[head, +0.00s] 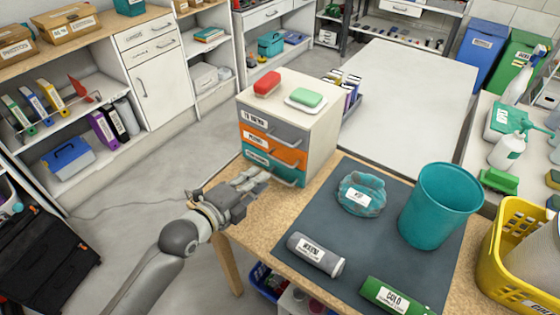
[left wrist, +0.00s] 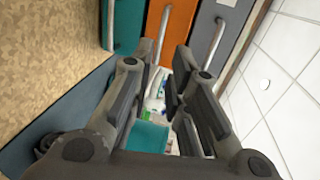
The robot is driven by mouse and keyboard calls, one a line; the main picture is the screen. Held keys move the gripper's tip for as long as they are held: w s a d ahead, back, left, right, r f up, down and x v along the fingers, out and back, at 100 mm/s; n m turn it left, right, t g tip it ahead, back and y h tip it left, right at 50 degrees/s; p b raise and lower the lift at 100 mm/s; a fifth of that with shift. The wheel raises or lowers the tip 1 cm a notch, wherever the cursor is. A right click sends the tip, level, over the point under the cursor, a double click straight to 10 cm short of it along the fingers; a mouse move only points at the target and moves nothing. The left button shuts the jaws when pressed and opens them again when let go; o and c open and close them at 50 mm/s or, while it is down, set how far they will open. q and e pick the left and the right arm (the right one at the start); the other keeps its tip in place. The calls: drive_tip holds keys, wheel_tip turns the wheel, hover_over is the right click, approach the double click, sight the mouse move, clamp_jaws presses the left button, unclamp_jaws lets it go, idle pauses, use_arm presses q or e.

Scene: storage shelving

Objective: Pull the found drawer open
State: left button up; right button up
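A small drawer unit (head: 322,122) stands on the workbench with three labelled drawers: grey (head: 275,128) on top, orange (head: 272,149) in the middle, teal (head: 262,163) at the bottom. Each has a bar handle. No drawer in it looks clearly open. My left gripper (head: 256,178) is open, low at the front left of the unit near the teal drawer. In the left wrist view my gripper (left wrist: 160,95) has its fingers apart, pointing toward the orange drawer (left wrist: 178,30) and its handle; contact is not visible. My right gripper is not in view.
The unit carries a red block (head: 267,83) and a green block on a white dish (head: 306,98). On the dark mat (head: 285,218) are a teal bin (head: 440,208), a bundled cloth (head: 361,193), a grey cylinder (head: 315,253) and a green one (head: 392,296).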

sight(280, 161)
use_arm(q)
drive_tip(key=p+x, duration=0.1)
drive_tip(key=x, duration=0.9)
drive_tip(key=shift+w+d, duration=0.2)
drive_tip(key=shift+w, duration=0.05)
clamp_jaws()
